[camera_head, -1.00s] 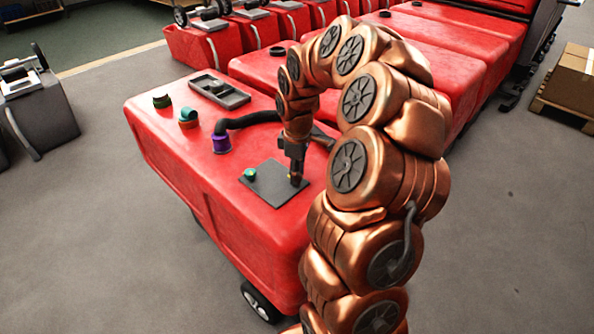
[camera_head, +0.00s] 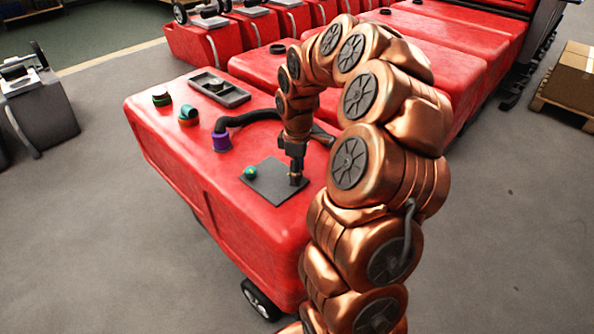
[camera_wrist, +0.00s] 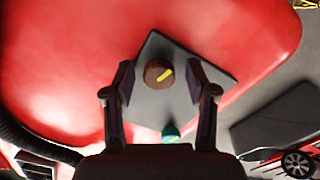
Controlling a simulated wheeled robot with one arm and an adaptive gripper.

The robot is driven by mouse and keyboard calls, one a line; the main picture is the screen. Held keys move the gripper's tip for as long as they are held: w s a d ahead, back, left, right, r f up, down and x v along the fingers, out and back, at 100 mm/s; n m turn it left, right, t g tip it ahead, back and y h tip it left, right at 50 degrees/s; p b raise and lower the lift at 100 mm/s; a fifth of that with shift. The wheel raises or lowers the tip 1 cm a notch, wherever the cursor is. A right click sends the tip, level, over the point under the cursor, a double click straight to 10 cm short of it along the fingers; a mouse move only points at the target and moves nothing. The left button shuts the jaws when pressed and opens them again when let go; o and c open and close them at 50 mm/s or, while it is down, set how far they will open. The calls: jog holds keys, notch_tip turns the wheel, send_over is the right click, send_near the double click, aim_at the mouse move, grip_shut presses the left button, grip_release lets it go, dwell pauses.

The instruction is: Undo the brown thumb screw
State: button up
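The brown thumb screw (camera_wrist: 158,73) is a round knob with a yellow mark, standing on a dark grey square plate (camera_wrist: 160,108) on top of the red tank. In the wrist view it lies between the two fingertips of my gripper (camera_wrist: 160,80), with a gap on each side. My gripper is open around it. In the head view my gripper (camera_head: 296,178) points down at the right part of the plate and hides most of the screw. A teal knob (camera_head: 250,173) with a yellow mark stands on the plate's left corner; it also shows in the wrist view (camera_wrist: 171,134).
The red tank (camera_head: 180,150) also bears a purple collar with a black hose (camera_head: 240,121), teal and green caps (camera_head: 188,115) and a black tray (camera_head: 220,90). More red tanks stand behind.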

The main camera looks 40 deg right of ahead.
jog(key=shift+r, duration=0.1)
notch_tip(320, 180, up, 12)
dwell(0.7)
dwell(0.6)
jog(key=s+a+r+m+p, duration=0.1)
jog(key=s+a+r+p, duration=0.3)
jog(key=a, duration=0.4)
jog(key=s+a+r+m+p, duration=0.1)
jog(key=s+a+r+p, duration=0.15)
jog(key=s+a, duration=0.45)
jog(key=s+a+m+g+p, duration=0.1)
jog(key=s+a+m+p, duration=0.1)
jog(key=s, duration=0.6)
jog(key=s+a+m+p, duration=0.2)
jog(key=s+a+m, duration=0.2)
jog(key=s, duration=0.4)
jog(key=shift+s+a+r+g+p, duration=0.2)
jog(key=shift+a+g+p, duration=0.15)
jog(key=shift+a, duration=0.5)
